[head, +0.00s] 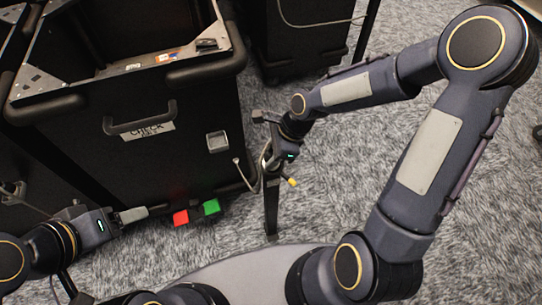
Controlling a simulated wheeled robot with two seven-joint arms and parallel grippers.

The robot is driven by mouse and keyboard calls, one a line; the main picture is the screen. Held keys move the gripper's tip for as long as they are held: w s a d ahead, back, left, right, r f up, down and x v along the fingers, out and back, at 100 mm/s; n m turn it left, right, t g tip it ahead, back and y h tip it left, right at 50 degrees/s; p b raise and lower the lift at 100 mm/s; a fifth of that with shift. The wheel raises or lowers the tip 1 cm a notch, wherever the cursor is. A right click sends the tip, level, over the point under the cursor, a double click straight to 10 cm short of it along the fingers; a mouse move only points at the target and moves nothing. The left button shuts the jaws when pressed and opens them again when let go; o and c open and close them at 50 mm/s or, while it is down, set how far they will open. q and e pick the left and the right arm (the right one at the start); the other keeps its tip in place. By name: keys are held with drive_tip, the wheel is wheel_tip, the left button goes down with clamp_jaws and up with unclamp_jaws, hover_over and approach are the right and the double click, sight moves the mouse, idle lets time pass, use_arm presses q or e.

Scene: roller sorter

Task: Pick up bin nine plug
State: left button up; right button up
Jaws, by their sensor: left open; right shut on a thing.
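My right gripper (264,150) is beside the right face of the black bin, near its lower right corner. It is shut on what looks like a plug on a pale cable (254,187); the plug is mostly hidden by the fingers. The cable loops from the gripper to the bin's side. A small yellow tip (292,182) shows just below the gripper; I cannot tell whether it belongs to the plug. My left gripper (132,214) is open at the lower left, in front of the bin. No bin number nine is readable.
The open-topped black bin (150,185) has a handle and a label reading CHECK. A red block (181,218) and a green block (211,207) are at its base. Another black bin (300,45) stands behind. Grey carpet (350,190) lies open at right.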

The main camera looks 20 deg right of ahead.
sight(267, 152)
drive_tip(key=shift+r, duration=0.55)
wheel_tip(267, 152, up, 3)
drive_tip(key=shift+f+p, duration=0.15)
drive_tip(key=shift+p, duration=0.35)
drive_tip(key=s+r+p, duration=0.2)
drive_tip(key=s+r, duration=0.7)
drive_tip(key=s, duration=0.5)
drive_tip(key=shift+d+p, duration=0.25)
drive_tip(key=shift+p, duration=0.1)
drive_tip(key=shift+r, duration=0.1)
wheel_tip(267, 152, down, 10)
drive_tip(key=b, duration=0.7)
drive_tip(key=shift+r, duration=0.15)
